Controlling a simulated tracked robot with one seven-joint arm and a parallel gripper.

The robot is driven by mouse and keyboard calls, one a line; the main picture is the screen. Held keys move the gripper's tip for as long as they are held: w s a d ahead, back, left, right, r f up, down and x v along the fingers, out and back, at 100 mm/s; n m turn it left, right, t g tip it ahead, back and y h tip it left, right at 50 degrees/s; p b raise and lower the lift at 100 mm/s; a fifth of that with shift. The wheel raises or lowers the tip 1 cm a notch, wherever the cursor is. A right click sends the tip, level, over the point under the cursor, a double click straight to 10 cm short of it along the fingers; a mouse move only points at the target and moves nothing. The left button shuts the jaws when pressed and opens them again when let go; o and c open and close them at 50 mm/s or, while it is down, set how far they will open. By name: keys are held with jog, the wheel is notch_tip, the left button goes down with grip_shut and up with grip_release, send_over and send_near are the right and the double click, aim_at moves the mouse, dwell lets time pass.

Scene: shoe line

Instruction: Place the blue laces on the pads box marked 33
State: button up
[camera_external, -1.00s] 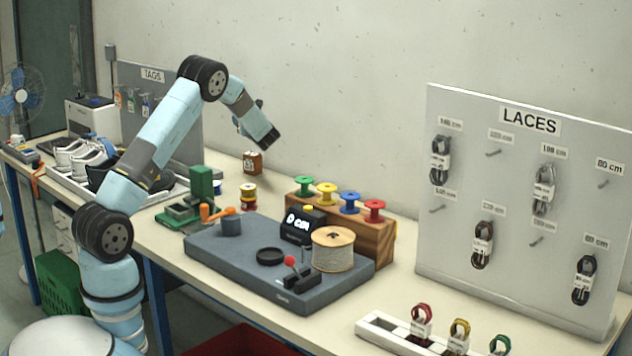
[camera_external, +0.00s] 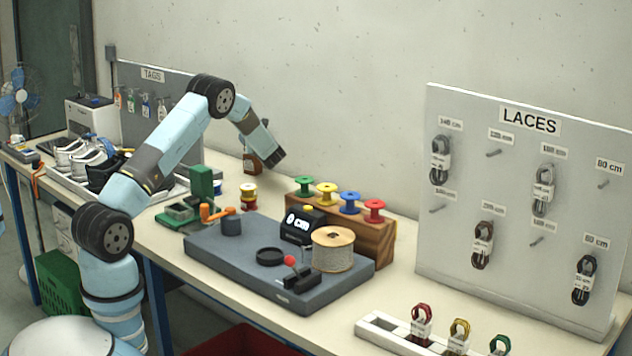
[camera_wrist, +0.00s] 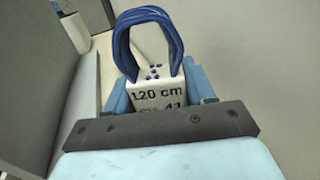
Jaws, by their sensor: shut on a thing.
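The blue laces (camera_wrist: 178,38) stand up as a loop from a white tag block marked "120 cm" and "41" (camera_wrist: 158,95) in the wrist view. My gripper (camera_wrist: 160,88) is shut on this block, one blue finger on each side. In the external view my gripper (camera_external: 270,158) is low over the back of the bench, beside and partly in front of a small brown container (camera_external: 251,167). The laces cannot be made out there. The container's pale label was visible earlier but is too small to read. I cannot tell whether it is the pads box marked 33.
A grey work plate (camera_external: 215,257) carries a cord spool (camera_external: 333,250) and a red-knobbed lever. A wooden rack (camera_external: 372,236) of coloured spools stands behind it. The LACES board (camera_external: 520,215) is at right, with a white lace holder (camera_external: 385,333) in front. Shoes (camera_external: 88,160) lie in a left tray.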

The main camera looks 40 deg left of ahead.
jog(key=o, duration=1)
jog(key=shift+f, duration=0.1)
